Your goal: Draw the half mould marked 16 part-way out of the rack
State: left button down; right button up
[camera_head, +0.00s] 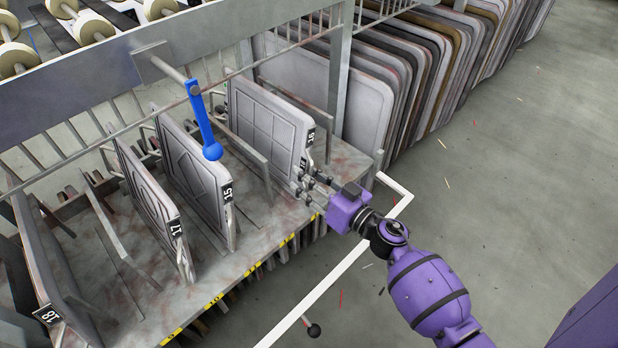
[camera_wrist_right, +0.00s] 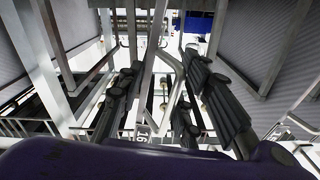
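The half mould marked 16 (camera_head: 262,122) is a grey plate standing upright in the rack (camera_head: 225,292). Its black 16 tag faces the aisle, and a 16 also shows low in the right wrist view (camera_wrist_right: 143,130). My right gripper (camera_head: 312,184) is at the aisle-side edge of this mould, just below the tag. In the right wrist view its dark fingers (camera_wrist_right: 165,105) stand well apart, one pair on each side of the tag. I cannot tell whether they touch the mould. My left gripper is not in view.
Half moulds marked 15 (camera_head: 192,165), 17 (camera_head: 150,195) and 18 (camera_head: 38,265) stand to the left. A blue lever (camera_head: 203,122) hangs from the beam above. Several plates (camera_head: 425,65) are stacked behind. The grey floor (camera_head: 540,150) at right is open, with a white line.

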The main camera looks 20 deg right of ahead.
grip_shut()
jog(key=shift+a, duration=0.1)
dwell(0.3)
jog(key=shift+s, duration=0.15)
